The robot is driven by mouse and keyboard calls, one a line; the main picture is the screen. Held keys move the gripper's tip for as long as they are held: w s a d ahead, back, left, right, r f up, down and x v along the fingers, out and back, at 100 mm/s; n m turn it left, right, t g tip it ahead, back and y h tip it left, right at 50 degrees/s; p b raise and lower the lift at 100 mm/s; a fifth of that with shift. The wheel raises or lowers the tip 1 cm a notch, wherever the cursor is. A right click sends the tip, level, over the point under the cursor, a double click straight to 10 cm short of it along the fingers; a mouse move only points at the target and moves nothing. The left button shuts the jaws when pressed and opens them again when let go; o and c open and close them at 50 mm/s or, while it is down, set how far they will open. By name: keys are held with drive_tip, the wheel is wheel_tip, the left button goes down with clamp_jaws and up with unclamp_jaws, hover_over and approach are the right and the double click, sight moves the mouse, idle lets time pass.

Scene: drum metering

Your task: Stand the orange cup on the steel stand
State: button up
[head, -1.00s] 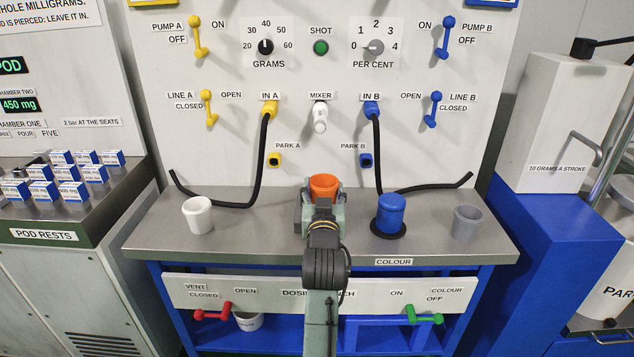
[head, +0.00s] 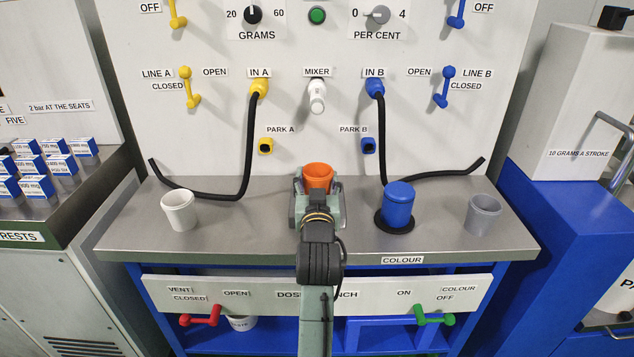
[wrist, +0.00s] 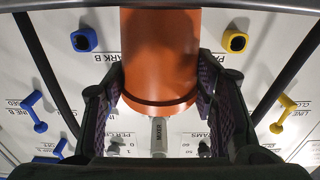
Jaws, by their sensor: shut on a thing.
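The orange cup (head: 318,176) is between the fingers of my gripper (head: 317,197), above the middle of the steel bench in front of the mixer nozzle (head: 317,96). In the wrist view the cup (wrist: 160,60) fills the space between the two dark finger pads of my gripper (wrist: 160,108), which touch its sides. Its open rim faces up in the head view. I cannot make out the steel stand; my gripper and arm hide the bench directly below the cup.
A white cup (head: 179,211) stands left on the bench (head: 260,235). A blue lidded pot (head: 398,205) on a black disc and a grey cup (head: 483,214) stand right. Black hoses (head: 249,140) hang from IN A and IN B to the bench. Bench is clear between these.

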drive_tip(key=shift+f, duration=0.1)
drive_tip(key=o, duration=0.7)
drive_tip(key=shift+f, duration=0.15)
drive_tip(key=o, duration=0.4)
drive_tip(key=shift+o, duration=0.2)
